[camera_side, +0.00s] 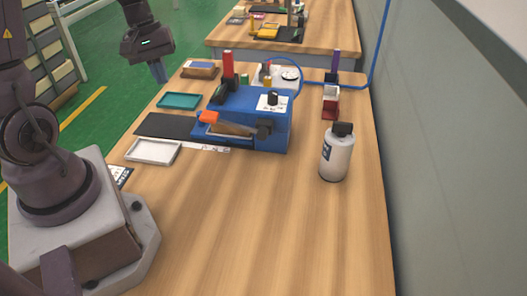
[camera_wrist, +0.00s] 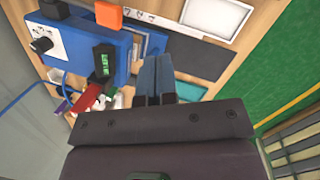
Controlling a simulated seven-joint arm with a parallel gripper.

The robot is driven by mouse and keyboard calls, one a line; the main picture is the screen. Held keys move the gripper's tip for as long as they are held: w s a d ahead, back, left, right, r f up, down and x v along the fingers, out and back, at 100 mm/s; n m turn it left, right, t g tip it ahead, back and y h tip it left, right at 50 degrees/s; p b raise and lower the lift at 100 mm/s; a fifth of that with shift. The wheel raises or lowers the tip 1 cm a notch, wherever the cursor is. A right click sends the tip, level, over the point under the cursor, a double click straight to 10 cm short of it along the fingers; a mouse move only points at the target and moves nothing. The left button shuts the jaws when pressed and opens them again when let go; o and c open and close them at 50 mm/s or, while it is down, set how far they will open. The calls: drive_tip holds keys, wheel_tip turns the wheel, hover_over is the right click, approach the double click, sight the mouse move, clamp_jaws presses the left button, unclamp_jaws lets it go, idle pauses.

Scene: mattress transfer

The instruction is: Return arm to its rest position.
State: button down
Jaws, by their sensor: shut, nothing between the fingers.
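My gripper (camera_side: 159,72) is at the upper left of the side view, raised near the table's left edge. Its fingers point down. In the wrist view the two blue-grey fingers (camera_wrist: 153,78) lie close together, with nothing seen between them. The gripper is apart from the objects on the wooden table (camera_side: 250,220). In the wrist view the blue machine (camera_wrist: 85,45) lies left of the fingers and the teal tray (camera_wrist: 190,91) lies right of them.
The blue machine (camera_side: 247,115) stands mid-table, with a black mat (camera_side: 165,126), a white tray (camera_side: 152,151) and a teal tray (camera_side: 179,101) on its left. A white bottle (camera_side: 336,155) stands at right. The front of the table is clear. A wall runs along the right.

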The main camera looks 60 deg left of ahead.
drive_tip(key=s+d+r+m+t+y, duration=0.1)
drive_tip(key=s+d+r+m+t, duration=0.1)
drive_tip(key=d+r+m, duration=0.4)
drive_tip(key=s+d+r+m+t+y, duration=0.1)
drive_tip(key=s+d+r+m+t, duration=0.1)
drive_tip(key=d+r+m, duration=0.5)
drive_tip(key=s+d+r, duration=0.1)
drive_tip(key=d, duration=0.3)
drive_tip(key=shift+d+m+t, duration=0.3)
drive_tip(key=shift+t, duration=0.1)
